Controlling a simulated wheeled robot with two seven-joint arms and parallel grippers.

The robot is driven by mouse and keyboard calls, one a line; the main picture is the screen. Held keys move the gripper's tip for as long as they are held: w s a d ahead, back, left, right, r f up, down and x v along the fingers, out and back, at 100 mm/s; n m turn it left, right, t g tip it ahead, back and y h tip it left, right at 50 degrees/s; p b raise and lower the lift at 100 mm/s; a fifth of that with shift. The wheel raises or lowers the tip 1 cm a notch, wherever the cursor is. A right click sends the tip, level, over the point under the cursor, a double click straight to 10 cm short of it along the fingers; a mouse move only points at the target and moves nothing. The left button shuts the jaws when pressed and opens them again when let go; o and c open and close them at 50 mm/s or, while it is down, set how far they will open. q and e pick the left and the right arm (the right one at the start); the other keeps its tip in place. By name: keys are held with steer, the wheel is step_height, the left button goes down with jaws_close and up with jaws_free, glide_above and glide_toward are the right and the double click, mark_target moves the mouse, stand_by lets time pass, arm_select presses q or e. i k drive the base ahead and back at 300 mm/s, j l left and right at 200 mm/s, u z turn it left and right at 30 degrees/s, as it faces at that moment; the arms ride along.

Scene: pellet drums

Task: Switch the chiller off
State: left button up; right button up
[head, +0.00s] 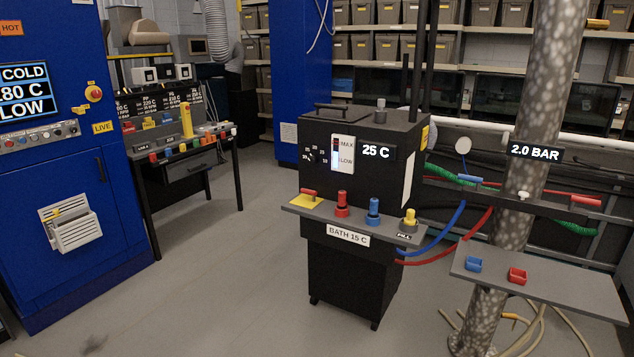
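The black chiller box (362,155) stands upright in the middle of the head view. Its lit display (377,152) reads 25 C. A round numbered dial (311,156) and a level gauge (343,155) marked MAX and LOW are on its front. A grey ledge (355,222) below carries a red handle (309,193) over a yellow plate, a red fitting (342,205), a blue fitting (373,212) and a yellow-topped control (409,220). A small black label beside the yellow one is too small to read. Neither gripper is in view.
A label (348,236) reads BATH 15 C. Blue and red hoses run right to a speckled column (515,190) with a 2.0 BAR display (535,153) and a grey shelf (545,285). A blue cabinet (65,160) stands left. Grey floor (220,270) is clear before the chiller.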

mark_target(314, 193)
steer(key=i+j+z, duration=0.15)
steer(key=i+j, duration=0.85)
steer(key=i+j+z, duration=0.1)
steer(key=j, duration=0.2)
steer(key=i+j+z, duration=0.2)
steer(key=j, duration=0.4)
steer(key=i+j+u, duration=0.2)
steer(key=i, duration=0.35)
steer(key=i+j+u, duration=0.2)
steer(key=i, duration=0.35)
steer(key=i+j+u, duration=0.15)
steer(key=i, duration=0.4)
